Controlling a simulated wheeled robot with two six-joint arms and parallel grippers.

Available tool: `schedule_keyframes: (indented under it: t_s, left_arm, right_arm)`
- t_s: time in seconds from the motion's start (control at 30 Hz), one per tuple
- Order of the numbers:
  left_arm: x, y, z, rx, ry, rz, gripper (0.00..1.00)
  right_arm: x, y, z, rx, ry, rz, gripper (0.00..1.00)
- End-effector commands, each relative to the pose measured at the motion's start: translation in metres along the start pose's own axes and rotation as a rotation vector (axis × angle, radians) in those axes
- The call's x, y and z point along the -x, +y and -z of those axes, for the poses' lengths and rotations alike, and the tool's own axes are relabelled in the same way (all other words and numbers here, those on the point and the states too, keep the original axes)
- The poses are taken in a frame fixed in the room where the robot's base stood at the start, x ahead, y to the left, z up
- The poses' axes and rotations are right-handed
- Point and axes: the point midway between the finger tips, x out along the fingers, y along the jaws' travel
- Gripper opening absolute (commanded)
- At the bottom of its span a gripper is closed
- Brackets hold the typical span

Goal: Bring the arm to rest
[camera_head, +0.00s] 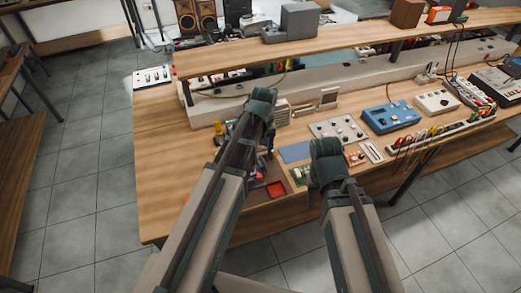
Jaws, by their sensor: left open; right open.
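My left arm (215,200) reaches up from the bottom of the head view, and its dark far joint (262,98) shows over the workbench (160,150). My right arm (352,235) comes in from the bottom, with its far joint (326,150) over the bench's front part. I cannot make out the jaws of either gripper; they are hidden behind the arms or out of the picture. No held object shows.
A blue instrument box (390,117), a panel with knobs (338,129), a blue mat (295,152) and a red tray (276,189) lie on the bench. A raised shelf (340,37) runs along its back. Tiled floor (90,190) is clear at left.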

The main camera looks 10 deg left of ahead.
Motion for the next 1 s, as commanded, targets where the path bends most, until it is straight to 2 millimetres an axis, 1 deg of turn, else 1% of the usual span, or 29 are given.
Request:
schedule_keyframes:
  t_s: [0.47,0.53,0.57,0.63,0.67,0.7,0.8,0.9,1.0]
  left_arm:
    - [0.0,0.0,0.0,0.0,0.0,0.0,0.6]
    - [-0.003,0.001,-0.004,-0.013,0.0,0.001,0.6]
    - [-0.007,0.003,-0.01,-0.03,0.0,0.003,0.6]
    - [-0.022,0.01,-0.034,-0.111,-0.001,0.01,0.6]
    - [-0.03,0.014,-0.047,-0.16,-0.001,0.015,0.6]
    - [-0.041,0.019,-0.066,-0.233,-0.002,0.023,0.6]
    - [-0.064,0.028,-0.11,-0.416,-0.003,0.043,0.6]
    - [-0.08,0.032,-0.143,-0.568,-0.004,0.059,0.6]
    - [-0.088,0.033,-0.163,-0.667,-0.006,0.071,0.6]
  right_arm:
    - [0.0,0.0,0.0,0.0,0.0,0.0,0.5]
    - [-0.003,0.0,0.0,0.0,0.0,0.0,0.5]
    - [-0.007,-0.001,0.0,0.0,0.0,0.0,0.5]
    - [-0.023,-0.002,0.001,0.001,0.0,0.0,0.5]
    - [-0.031,-0.003,0.002,0.002,0.0,0.0,0.5]
    - [-0.042,-0.004,0.002,0.003,0.0,-0.001,0.5]
    - [-0.065,-0.006,0.004,0.005,0.0,-0.001,0.5]
    - [-0.081,-0.007,0.005,0.008,0.0,-0.002,0.5]
    - [-0.089,-0.008,0.005,0.009,0.0,-0.002,0.5]
